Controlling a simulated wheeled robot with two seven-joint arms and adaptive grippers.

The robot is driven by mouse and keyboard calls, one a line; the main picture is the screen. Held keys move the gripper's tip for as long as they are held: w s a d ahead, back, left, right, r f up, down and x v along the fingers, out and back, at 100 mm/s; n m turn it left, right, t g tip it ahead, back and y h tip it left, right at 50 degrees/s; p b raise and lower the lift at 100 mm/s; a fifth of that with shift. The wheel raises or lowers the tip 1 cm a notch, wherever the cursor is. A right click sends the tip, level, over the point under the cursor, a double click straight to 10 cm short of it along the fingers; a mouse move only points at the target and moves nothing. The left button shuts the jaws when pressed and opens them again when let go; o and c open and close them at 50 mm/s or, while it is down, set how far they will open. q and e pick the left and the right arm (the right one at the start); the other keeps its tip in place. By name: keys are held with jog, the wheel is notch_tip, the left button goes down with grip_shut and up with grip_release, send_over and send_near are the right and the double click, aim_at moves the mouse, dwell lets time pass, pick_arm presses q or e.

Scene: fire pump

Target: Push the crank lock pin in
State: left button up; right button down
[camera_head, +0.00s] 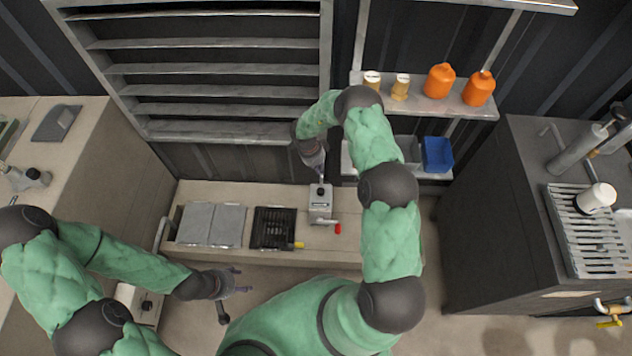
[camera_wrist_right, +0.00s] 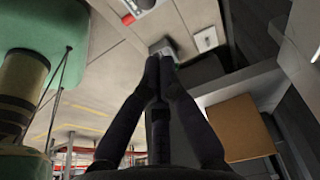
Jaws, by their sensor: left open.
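A pale metal unit (camera_head: 319,208) with a dark round knob (camera_head: 321,191) on top stands on the low counter in the head view. A small red handle (camera_head: 338,229) sticks out at its front right. I cannot make out the crank lock pin for certain. My right gripper (camera_head: 320,173) points down just behind the metal unit; I cannot tell whether it touches it. In the right wrist view its fingers (camera_wrist_right: 160,64) come together at the tips, with nothing seen between them. My left gripper (camera_head: 241,280) is open and empty, in front of the counter, lower left of the unit.
Left of the unit are a black grate (camera_head: 273,228) with a yellow-tipped handle (camera_head: 299,245) and grey lids (camera_head: 212,224). Behind are a shelf with orange bottles (camera_head: 439,80) and a blue bin (camera_head: 437,155). A dark cabinet (camera_head: 495,235) stands at right.

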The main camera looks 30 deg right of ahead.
jog(key=b, duration=0.5)
send_near(322, 189)
jog(key=x, duration=0.4)
jog(key=d+x, duration=0.1)
jog(key=x, duration=0.1)
jog(key=shift+s+r, duration=0.2)
jog(key=shift+s, duration=0.15)
jog(key=shift+a+f+b, duration=0.1)
jog(key=shift+f+b, duration=0.35)
jog(key=shift+f, duration=0.1)
